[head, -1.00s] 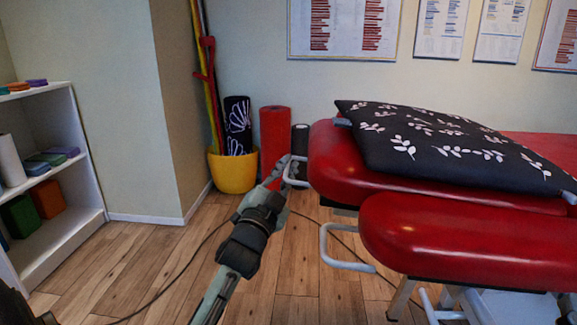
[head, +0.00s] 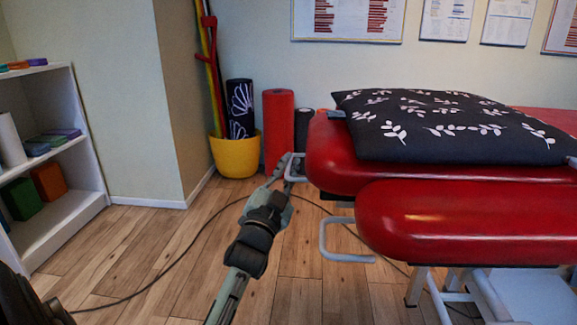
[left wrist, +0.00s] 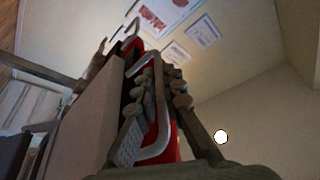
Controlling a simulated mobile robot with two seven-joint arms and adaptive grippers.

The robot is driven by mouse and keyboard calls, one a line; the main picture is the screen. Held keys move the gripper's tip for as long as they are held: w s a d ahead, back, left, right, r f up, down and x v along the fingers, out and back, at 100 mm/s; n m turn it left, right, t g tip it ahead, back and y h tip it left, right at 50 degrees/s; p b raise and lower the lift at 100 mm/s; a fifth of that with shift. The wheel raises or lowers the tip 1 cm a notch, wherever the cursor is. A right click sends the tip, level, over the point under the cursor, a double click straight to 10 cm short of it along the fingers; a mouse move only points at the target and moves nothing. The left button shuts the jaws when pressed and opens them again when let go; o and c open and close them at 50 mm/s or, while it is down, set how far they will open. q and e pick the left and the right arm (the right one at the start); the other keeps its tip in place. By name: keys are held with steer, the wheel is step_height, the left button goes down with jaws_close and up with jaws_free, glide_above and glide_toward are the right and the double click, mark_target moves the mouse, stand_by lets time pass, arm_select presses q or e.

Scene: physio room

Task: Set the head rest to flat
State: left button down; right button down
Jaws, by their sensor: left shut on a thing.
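The treatment table has a red padded far section (head: 335,172) at its left end, seemingly the head rest, with a dark leaf-patterned pillow (head: 450,125) on it. A pale metal loop handle (head: 299,177) sticks out from its left end. My left gripper (head: 289,168) is shut on this handle. In the left wrist view the handle (left wrist: 160,147) passes between the fingers (left wrist: 155,105). A second red pad (head: 465,222) lies in front and looks a little lower, with its own loop handle (head: 345,257). I cannot tell the head rest's exact angle. My right gripper is out of view.
A yellow pot (head: 235,158) with coloured poles, a black patterned roll (head: 240,108) and a red roll (head: 278,125) stand by the wall. A white shelf (head: 75,140) is at left. A cable (head: 180,263) crosses the open wooden floor.

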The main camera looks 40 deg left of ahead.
arm_select(q)
steer(key=c, duration=1.6)
jaws_free()
steer(key=shift+c, duration=0.2)
steer(key=shift+s+d, duration=0.1)
steer(key=v, duration=1.2)
